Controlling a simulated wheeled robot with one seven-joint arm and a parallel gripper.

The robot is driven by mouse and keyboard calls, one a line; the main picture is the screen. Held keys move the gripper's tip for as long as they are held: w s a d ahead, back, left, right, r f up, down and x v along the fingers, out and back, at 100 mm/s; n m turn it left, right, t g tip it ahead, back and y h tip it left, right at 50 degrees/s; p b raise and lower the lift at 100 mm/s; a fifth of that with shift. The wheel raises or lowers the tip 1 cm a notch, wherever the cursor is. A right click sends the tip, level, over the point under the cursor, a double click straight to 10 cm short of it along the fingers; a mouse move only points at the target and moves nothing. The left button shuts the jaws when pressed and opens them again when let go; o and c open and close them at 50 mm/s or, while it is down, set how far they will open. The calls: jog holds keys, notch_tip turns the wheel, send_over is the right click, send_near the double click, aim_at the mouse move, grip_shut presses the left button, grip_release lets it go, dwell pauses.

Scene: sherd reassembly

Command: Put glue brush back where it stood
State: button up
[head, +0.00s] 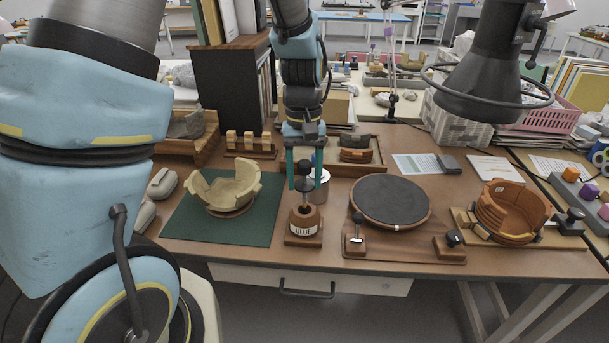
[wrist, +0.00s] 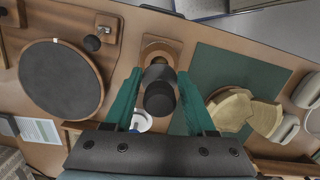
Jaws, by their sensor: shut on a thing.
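The glue brush (head: 304,184) has a dark handle with a round black knob. My gripper (head: 304,176), with teal fingers, is shut on the glue brush and holds it upright. The brush's lower end is at the mouth of the brown glue pot (head: 304,223), labelled GLUE, on a small wooden base. I cannot tell how deep the tip is in the pot. In the wrist view the brush (wrist: 159,97) shows end-on between the fingers (wrist: 158,92), and the pot (wrist: 162,48) is partly hidden behind it.
A green mat (head: 188,226) with a cream partial bowl (head: 232,188) lies left. A dark round turntable (head: 390,201) and a brown sherd bowl (head: 512,208) stand right. A metal cup (head: 321,184) stands close behind the pot. The table's front edge is near.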

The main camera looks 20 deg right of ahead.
aim_at(304, 160)
jog(key=shift+f+b, duration=1.7)
jog(key=shift+f, duration=1.35)
jog(key=shift+f, duration=0.25)
jog(key=o, duration=1.2)
jog(key=shift+c, duration=0.2)
jog(key=r, duration=0.3)
jog(key=w+r, duration=0.1)
jog(key=r, duration=0.3)
jog(key=r+b, duration=0.1)
jog(key=r, duration=0.2)
jog(key=shift+w+d+r, duration=0.15)
jog(key=shift+d+r, duration=0.05)
jog(key=shift+r, duration=0.2)
